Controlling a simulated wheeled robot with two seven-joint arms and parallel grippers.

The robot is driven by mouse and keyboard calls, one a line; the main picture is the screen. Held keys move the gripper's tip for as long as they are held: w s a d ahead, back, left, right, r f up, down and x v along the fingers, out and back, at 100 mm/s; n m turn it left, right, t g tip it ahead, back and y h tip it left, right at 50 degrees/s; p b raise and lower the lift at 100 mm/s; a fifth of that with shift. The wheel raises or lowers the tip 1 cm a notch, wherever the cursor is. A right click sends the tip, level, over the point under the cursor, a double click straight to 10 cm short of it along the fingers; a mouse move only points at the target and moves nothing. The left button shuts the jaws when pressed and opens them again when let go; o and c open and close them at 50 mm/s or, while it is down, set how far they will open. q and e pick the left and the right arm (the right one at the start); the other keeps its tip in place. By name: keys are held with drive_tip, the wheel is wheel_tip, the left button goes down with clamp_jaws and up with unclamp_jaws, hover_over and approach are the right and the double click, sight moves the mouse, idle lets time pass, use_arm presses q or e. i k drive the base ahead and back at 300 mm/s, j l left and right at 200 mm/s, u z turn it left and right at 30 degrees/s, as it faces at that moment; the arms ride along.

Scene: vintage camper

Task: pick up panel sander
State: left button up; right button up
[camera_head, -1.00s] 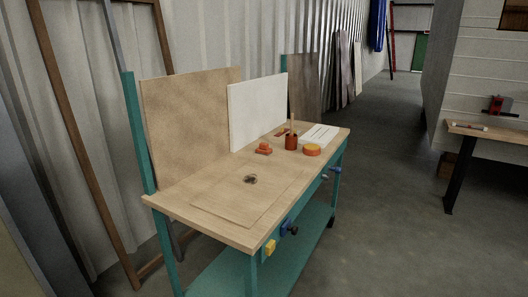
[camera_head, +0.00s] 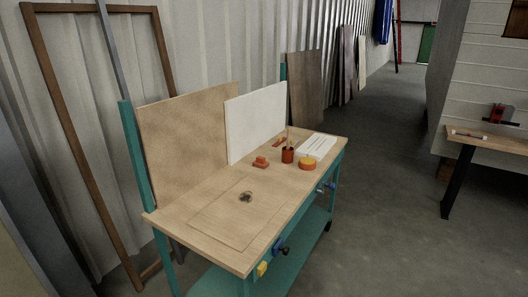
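No tool in view can be named as the panel sander for certain. A small orange-red object (camera_head: 260,162) lies on the wooden top of the teal workbench (camera_head: 180,217), near the foot of the white panel; its shape is too small to make out. A red and black object (camera_head: 503,114) shows at the far right, behind a second wooden table; it is also too small to identify. Neither of my grippers is in view.
The bench also holds a red cup (camera_head: 287,156), a yellow-orange round item (camera_head: 307,163), a white slotted piece (camera_head: 317,145) and a thin sheet (camera_head: 220,225). A tan board (camera_head: 190,135) and white panel (camera_head: 258,122) stand behind. Grey floor (camera_head: 390,220) is clear between bench and right table (camera_head: 490,143).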

sight(260, 163)
drive_tip(key=i+l, duration=0.35)
drive_tip(key=i+l+u, duration=0.1)
drive_tip(key=i+l, duration=0.25)
drive_tip(key=l, duration=0.2)
drive_tip(key=i+l, duration=0.35)
drive_tip(key=l, duration=0.15)
